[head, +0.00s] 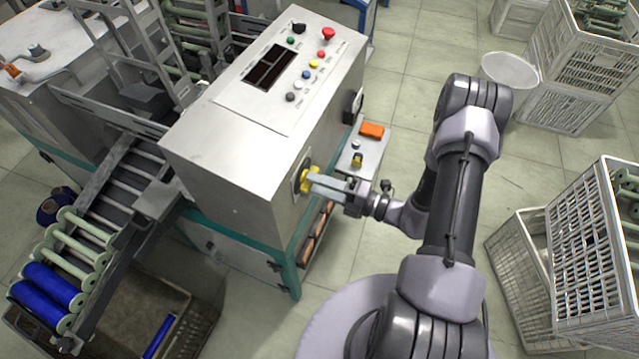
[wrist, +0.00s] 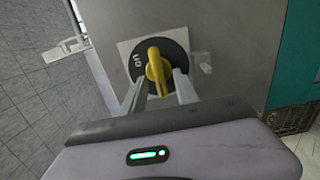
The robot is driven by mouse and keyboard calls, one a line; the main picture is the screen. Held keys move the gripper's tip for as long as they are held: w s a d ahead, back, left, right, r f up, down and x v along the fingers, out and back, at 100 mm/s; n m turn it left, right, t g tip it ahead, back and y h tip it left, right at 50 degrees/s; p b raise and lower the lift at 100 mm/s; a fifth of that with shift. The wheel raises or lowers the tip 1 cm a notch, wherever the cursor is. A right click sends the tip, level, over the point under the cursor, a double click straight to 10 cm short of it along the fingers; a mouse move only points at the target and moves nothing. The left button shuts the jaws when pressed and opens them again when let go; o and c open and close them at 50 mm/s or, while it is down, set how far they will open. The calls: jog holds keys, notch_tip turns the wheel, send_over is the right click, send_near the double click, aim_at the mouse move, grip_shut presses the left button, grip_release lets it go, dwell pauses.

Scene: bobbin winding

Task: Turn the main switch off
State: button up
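The main switch is a yellow handle (wrist: 157,68) on a round black disc, set on a pale square plate (wrist: 126,47) on the grey cabinet side. A white "ON" mark, turned in the picture, shows on the disc left of the handle. In the head view the yellow handle (head: 306,179) is partly hidden by my fingers. My gripper (head: 319,184) is at the switch. In the wrist view my gripper (wrist: 160,82) has its two fingers apart, one on each side of the handle, with small gaps visible. Whether the fingertips touch the disc cannot be told.
The grey machine cabinet (head: 200,140) carries a panel with several buttons and a red emergency stop (head: 328,34). A small side shelf (head: 372,153) with an orange item (head: 372,130) is just beyond my gripper. White crates (head: 590,250) stand at right. Floor (head: 400,60) behind is clear.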

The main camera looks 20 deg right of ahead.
jog(key=p+v, duration=0.2)
jog(key=v, duration=1.5)
jog(key=shift+d, duration=0.2)
jog(key=shift+s, duration=0.15)
jog(key=s+a+r+m+g+h+b, duration=0.2)
jog(key=a+r+m+h, duration=0.3)
jog(key=a+r+m, duration=0.3)
jog(key=s+a+r+m+g+h+b, duration=0.2)
jog(key=s+a+r+m+g+h, duration=0.2)
jog(key=a+r+m, duration=0.5)
notch_tip(320, 180, up, 8)
jog(key=m+h, duration=0.2)
jog(key=m, duration=1.3)
jog(key=shift+a+f+h+b, duration=0.2)
jog(key=shift+h+b, duration=0.1)
jog(key=shift+b, duration=0.05)
